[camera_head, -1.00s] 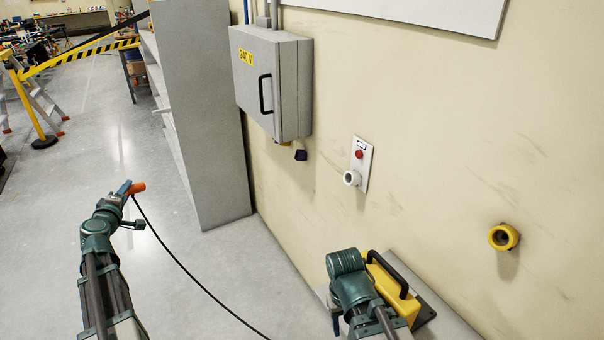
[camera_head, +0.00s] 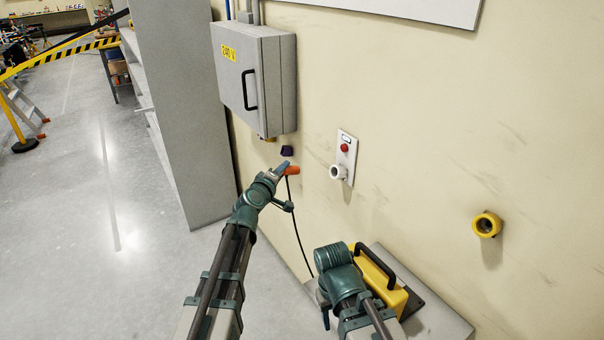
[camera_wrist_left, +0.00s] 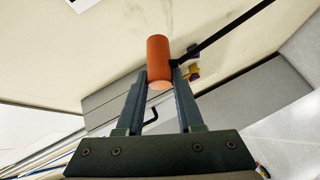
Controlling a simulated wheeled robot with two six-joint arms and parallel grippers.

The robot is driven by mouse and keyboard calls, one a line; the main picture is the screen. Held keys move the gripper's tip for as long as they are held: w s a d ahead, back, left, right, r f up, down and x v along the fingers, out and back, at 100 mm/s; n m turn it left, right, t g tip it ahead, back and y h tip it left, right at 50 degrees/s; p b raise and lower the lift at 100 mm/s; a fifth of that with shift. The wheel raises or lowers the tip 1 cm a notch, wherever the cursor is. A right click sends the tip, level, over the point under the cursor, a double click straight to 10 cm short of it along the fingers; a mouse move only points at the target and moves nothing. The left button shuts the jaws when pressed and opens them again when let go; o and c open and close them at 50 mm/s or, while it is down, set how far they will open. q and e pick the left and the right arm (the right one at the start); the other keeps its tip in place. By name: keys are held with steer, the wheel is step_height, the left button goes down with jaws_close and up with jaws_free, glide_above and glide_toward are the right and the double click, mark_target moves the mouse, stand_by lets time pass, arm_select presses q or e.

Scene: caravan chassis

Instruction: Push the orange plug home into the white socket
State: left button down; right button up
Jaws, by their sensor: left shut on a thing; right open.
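The orange plug (camera_head: 293,170) is held at the tip of my left gripper (camera_head: 284,168), which is shut on it. The plug also shows between the two fingers in the left wrist view (camera_wrist_left: 158,60), with a black cable leaving its side. The white socket (camera_head: 338,172) sticks out of a white wall plate with a red button. The plug is to the left of the socket in the head view, with a visible gap between them. My right gripper (camera_head: 325,315) is low beside the yellow case, open, mostly hidden by its own wrist.
A grey electrical box (camera_head: 254,78) with a black handle hangs on the wall, a purple socket (camera_head: 287,151) below it. A yellow socket (camera_head: 486,225) is further right. A yellow case (camera_head: 376,270) with a black handle stands on a grey surface. The cable (camera_head: 298,235) hangs down.

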arm_select(q)
steer(key=d+h, duration=0.1)
steer(key=d, duration=0.5)
steer(key=shift+s+d+m, duration=0.15)
steer(key=shift+s+m, duration=0.15)
steer(key=shift+m, duration=0.1)
steer(key=shift+w+d+f+b, duration=0.35)
steer(key=shift+w+d, duration=0.2)
steer(key=shift+d, duration=0.15)
steer(key=shift+w+d+f+b, duration=0.35)
steer(key=shift+w+d, duration=0.15)
steer(key=shift+d, duration=0.25)
steer(key=shift+w+d+f+b, duration=0.35)
steer(key=shift+w+d, duration=0.2)
steer(key=shift+d, duration=0.15)
steer(key=shift+w+d+f+b, duration=0.25)
steer(key=shift+w+d, duration=0.15)
steer(key=shift+d, duration=0.15)
steer(key=shift+w+d+f+b, duration=0.2)
steer(key=shift+w+d, duration=0.15)
steer(key=shift+d, duration=0.2)
steer(key=shift+w+d+f, duration=0.1)
steer(key=shift+w+d, duration=0.1)
steer(key=shift+d, duration=0.1)
steer(key=shift+d+b, duration=0.15)
steer(key=shift+b, duration=0.3)
stand_by(0.4)
steer(key=shift+s, duration=0.1)
